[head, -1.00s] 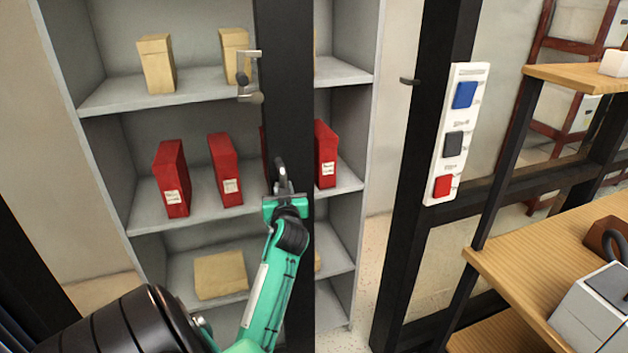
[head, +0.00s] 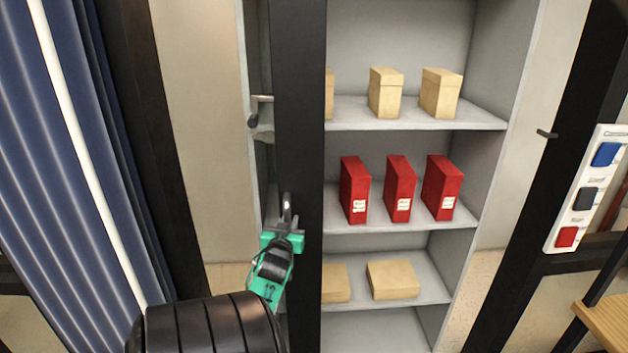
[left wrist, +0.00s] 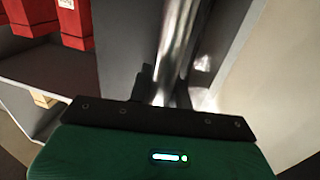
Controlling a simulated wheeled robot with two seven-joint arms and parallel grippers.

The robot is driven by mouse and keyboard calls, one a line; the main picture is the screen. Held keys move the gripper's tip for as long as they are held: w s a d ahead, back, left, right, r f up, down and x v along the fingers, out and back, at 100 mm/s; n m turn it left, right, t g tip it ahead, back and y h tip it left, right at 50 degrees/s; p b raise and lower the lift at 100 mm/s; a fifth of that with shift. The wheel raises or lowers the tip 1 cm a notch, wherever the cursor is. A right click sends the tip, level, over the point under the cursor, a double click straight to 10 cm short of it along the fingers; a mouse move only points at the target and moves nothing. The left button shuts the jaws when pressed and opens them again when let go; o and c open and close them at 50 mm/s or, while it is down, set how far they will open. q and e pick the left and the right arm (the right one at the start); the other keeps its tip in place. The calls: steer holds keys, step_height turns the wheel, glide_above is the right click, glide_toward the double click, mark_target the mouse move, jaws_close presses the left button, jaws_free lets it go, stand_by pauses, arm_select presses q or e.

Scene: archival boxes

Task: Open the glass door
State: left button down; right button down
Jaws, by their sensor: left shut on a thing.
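The glass door shows as a dark upright frame edge (head: 299,120); its clear pane is hard to make out. A metal pull handle (head: 287,203) sits low on this edge. My left gripper (head: 285,226), teal and grey, is shut on the handle. In the left wrist view the shiny bar (left wrist: 178,45) runs up from between my gripper's dark fingers (left wrist: 160,95). A lever handle (head: 258,108) sticks out left of the edge, higher up. The door edge stands well apart from the dark post (head: 545,210) on the right. My right gripper is out of view.
A grey shelf unit (head: 400,115) with red boxes (head: 397,190) and tan boxes (head: 386,92) stands behind the door edge. A white button panel (head: 585,190) is on the right post. A wooden shelf (head: 605,322) is at lower right. A blue ribbed surface (head: 60,200) fills the left.

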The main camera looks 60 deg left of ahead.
arm_select(q)
steer(key=p, duration=0.3)
glide_toward(248, 213)
steer(key=x, duration=0.4)
steer(key=shift+w+a, duration=0.1)
steer(key=shift+a, duration=0.15)
steer(key=shift+b, duration=0.3)
steer(key=c, duration=1.6)
jaws_free()
steer(key=shift+w, duration=0.1)
steer(key=shift+o, duration=0.2)
steer(key=b+v, duration=0.3)
steer(key=v, duration=1)
steer(key=shift+s+d+b, duration=0.25)
steer(key=shift+d+b, duration=0.05)
steer(key=shift+b, duration=0.1)
